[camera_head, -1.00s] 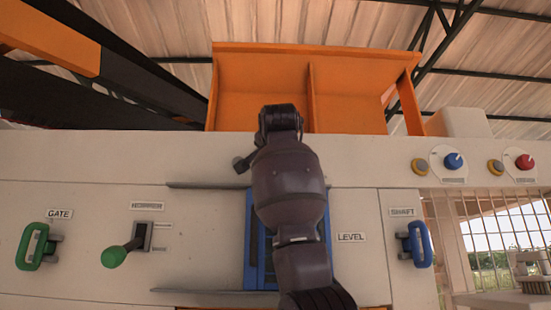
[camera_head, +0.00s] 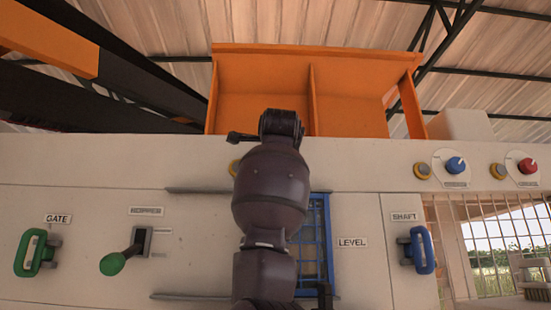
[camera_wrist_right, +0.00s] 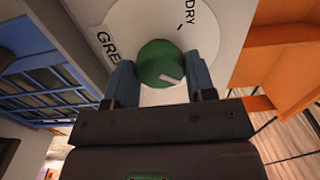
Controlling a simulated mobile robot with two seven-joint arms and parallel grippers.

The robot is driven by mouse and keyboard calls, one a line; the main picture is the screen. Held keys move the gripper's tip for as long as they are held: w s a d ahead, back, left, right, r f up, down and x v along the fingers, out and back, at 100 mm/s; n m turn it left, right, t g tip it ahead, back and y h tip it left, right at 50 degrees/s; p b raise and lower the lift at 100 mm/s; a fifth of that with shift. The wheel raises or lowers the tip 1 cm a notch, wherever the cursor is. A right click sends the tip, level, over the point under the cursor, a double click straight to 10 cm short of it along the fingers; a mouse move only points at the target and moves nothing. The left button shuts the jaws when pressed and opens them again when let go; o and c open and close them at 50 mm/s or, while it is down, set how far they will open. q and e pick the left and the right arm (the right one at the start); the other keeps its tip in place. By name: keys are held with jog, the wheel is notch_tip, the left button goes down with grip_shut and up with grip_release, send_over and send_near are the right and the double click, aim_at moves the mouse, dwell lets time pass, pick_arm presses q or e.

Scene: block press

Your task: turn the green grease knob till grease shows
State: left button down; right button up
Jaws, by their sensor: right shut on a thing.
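The green grease knob (camera_wrist_right: 155,55) shows in the right wrist view, in front of a round white dial plate (camera_wrist_right: 208,40). The plate carries the word DRY and a partly hidden word starting GRE. A white pointer mark on the knob points down and right in that view. My right gripper (camera_wrist_right: 161,76) is shut on the knob, with one blue-grey finger on each side. In the head view my right arm stands in front of the panel and hides the knob. No grease can be made out. My left gripper is not in view.
The panel (camera_head: 100,170) bears a green GATE handle (camera_head: 28,252), a green-tipped hopper lever (camera_head: 113,263) and a blue SHAFT handle (camera_head: 422,250). A blue knob (camera_head: 455,165) and a red knob (camera_head: 527,166) sit at right. An orange hopper (camera_head: 350,95) rises above.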

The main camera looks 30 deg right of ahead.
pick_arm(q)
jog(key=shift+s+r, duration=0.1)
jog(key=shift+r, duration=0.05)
pick_arm(e)
jog(key=shift+m, duration=0.6)
jog(key=o, duration=0.9)
jog(key=shift+s, duration=0.1)
pick_arm(q)
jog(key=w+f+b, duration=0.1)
jog(key=b, duration=0.2)
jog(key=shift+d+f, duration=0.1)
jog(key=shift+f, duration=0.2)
pick_arm(e)
jog(key=v, duration=1)
jog(key=shift+s+a, duration=0.2)
jog(key=shift+s, duration=0.15)
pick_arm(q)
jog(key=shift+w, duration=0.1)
